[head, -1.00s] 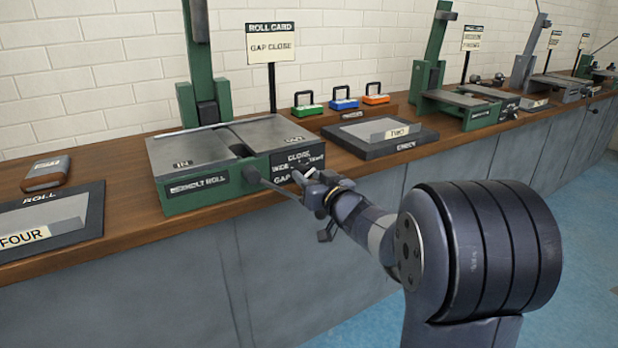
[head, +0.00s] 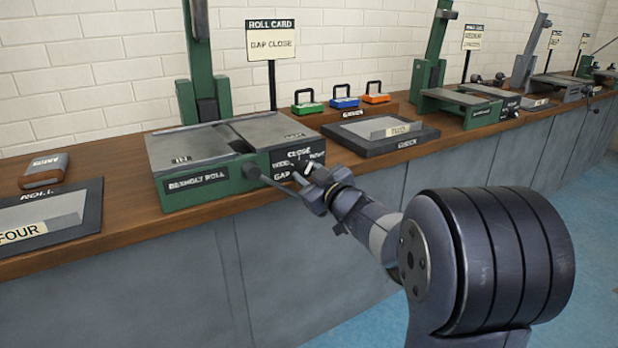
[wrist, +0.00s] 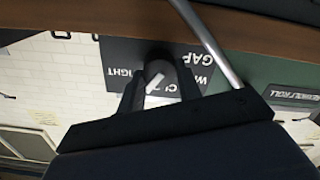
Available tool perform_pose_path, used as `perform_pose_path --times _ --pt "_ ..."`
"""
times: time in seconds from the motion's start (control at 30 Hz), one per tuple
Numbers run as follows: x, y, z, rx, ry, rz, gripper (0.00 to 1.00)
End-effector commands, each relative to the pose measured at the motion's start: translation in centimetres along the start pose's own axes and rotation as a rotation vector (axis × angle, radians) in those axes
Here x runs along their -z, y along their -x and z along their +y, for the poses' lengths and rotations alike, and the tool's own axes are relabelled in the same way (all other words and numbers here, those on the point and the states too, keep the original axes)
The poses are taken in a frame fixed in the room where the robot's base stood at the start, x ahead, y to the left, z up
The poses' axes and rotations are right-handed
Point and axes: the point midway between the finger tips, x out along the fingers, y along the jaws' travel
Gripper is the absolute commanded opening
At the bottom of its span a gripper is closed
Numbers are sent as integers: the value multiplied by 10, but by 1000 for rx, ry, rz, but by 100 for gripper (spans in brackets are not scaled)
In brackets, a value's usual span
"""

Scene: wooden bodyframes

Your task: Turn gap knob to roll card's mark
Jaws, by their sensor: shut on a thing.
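The green roll machine (head: 225,190) stands on the wooden bench, with a black dial panel on its front right that reads CLOSE at the top. The roll card (head: 270,43) on a post behind it reads GAP CLOSE. My gripper (head: 310,178) is at this panel and hides most of the gap knob in the head view. In the wrist view, my gripper (wrist: 158,88) is shut on the dark round gap knob (wrist: 159,66), one finger on each side. A white pointer line shows on the knob, slanted. The panel lettering (wrist: 195,58) appears upside down and is partly covered.
A black tray (head: 380,140) lies to the right. Green, blue and orange handled blocks (head: 344,102) stand behind it. The floor before the bench is clear.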

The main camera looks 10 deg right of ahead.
Motion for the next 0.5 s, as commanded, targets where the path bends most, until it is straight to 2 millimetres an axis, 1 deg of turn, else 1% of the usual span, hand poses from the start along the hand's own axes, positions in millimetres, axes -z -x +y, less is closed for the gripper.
perform_pose_path --times 0.3,0.5 --pt "-2 0 -2 0 279 1 10" --pt "-2 0 -2 0 408 -1 10"
